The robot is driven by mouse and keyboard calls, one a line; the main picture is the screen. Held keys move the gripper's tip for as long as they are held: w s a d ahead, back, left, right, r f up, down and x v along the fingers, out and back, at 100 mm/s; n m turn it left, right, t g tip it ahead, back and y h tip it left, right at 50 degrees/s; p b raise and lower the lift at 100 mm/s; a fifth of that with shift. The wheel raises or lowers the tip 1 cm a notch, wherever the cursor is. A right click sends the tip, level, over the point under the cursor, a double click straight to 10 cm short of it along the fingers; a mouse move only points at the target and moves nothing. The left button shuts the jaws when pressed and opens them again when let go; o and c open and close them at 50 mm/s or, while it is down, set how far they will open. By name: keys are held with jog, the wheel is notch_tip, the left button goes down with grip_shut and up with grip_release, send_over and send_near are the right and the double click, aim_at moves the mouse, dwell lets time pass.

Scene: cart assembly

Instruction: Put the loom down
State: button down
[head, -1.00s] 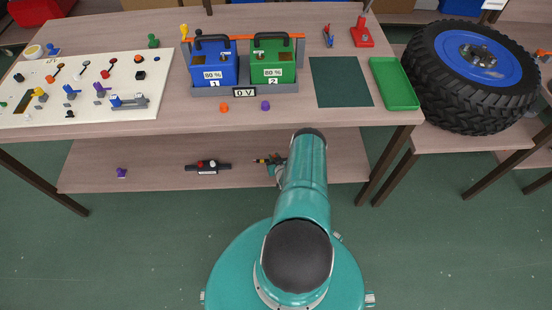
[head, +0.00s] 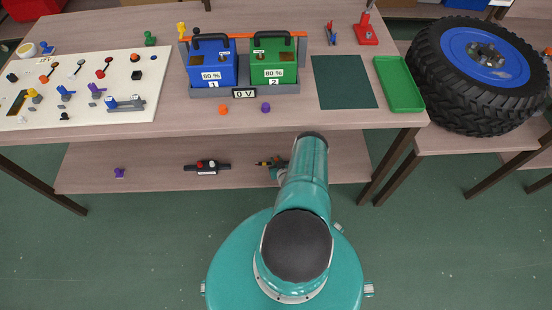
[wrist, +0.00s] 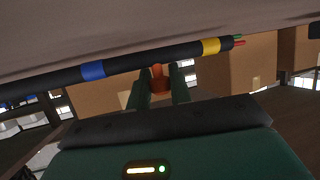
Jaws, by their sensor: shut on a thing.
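The loom (wrist: 130,67) is a dark cable with a blue band, a yellow band and red and green wire ends. It runs across the upper part of the wrist view, tilted up to the right. My gripper (wrist: 160,78) has its two green fingers at the loom's middle, shut on it, with an orange piece between them. In the head view, a short yellow-and-black end of the loom (head: 264,163) shows beside my gripper (head: 277,168), over the lower shelf (head: 330,172). My arm hides the rest. I cannot tell whether the loom touches the shelf.
The tabletop (head: 150,125) lies above the lower shelf. A black part with red and white knobs (head: 206,166) and a purple piece (head: 119,172) lie on the shelf to the left. The shelf between these parts is bare.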

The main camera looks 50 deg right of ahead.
jog(key=shift+w+d+f, duration=0.15)
jog(key=shift+d+f, duration=0.05)
jog(key=shift+f, duration=0.2)
jog(key=shift+r, duration=0.15)
jog(key=shift+a, duration=0.1)
jog(key=c, duration=1.3)
grip_release()
jog(key=shift+f, duration=0.2)
jog(key=shift+r, duration=0.1)
jog(key=shift+s+a+r, duration=0.1)
jog(key=shift+s, duration=0.15)
jog(key=v, duration=1.1)
jog(key=shift+s+a+r, duration=0.15)
jog(key=shift+s, duration=0.15)
